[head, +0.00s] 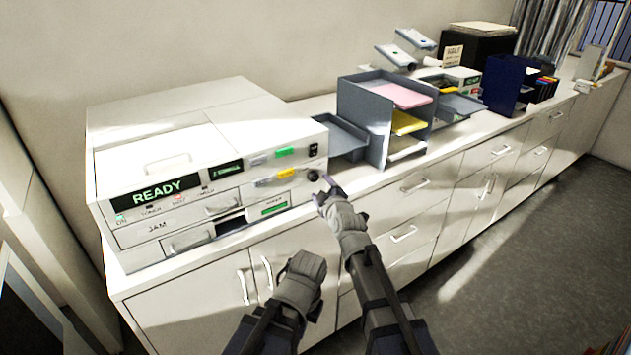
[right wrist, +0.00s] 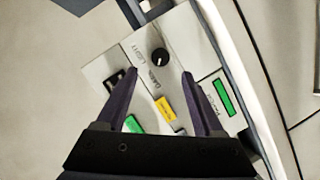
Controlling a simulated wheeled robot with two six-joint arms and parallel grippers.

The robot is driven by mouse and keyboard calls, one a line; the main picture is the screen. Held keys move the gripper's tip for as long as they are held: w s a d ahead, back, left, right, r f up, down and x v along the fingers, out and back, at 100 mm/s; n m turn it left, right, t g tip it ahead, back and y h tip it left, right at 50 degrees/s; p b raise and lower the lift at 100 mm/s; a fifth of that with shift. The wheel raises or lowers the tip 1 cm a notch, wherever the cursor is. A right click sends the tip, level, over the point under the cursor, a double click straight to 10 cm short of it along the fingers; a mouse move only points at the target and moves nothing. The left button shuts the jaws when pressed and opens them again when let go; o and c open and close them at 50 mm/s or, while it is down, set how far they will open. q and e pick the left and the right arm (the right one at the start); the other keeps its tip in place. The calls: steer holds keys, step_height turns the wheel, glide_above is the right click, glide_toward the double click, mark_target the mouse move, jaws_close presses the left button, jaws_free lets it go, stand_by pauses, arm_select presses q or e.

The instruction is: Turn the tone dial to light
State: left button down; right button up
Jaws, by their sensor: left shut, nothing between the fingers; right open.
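The tone dial (right wrist: 160,56) is a small round black knob on the white machine's (head: 215,150) control panel. In the head view the dial (head: 313,175) sits near the panel's right edge. LIGHT and DARK lettering shows beside it in the right wrist view; a small pale mark on the knob is too small to read surely. My right gripper (right wrist: 160,76) is open, its fingertips either side of and just short of the dial, with nothing held. In the head view my right gripper (head: 324,192) is close in front of the panel. My left gripper (head: 306,264) is shut and empty, lower, before the cabinet.
The panel also has a green button (right wrist: 133,125), a yellow button (right wrist: 165,108) and a black switch (head: 313,149). A READY display (head: 155,193) is lit on the machine's front. A grey tray rack (head: 362,118) stands to the right. White cabinets run below; the floor is clear.

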mark_target(314, 178)
steer(key=b+x, duration=0.1)
steer(key=x, duration=0.6)
steer(key=shift+w+f, duration=0.1)
steer(key=shift+w, duration=0.05)
steer(key=shift+c, duration=0.3)
jaws_close()
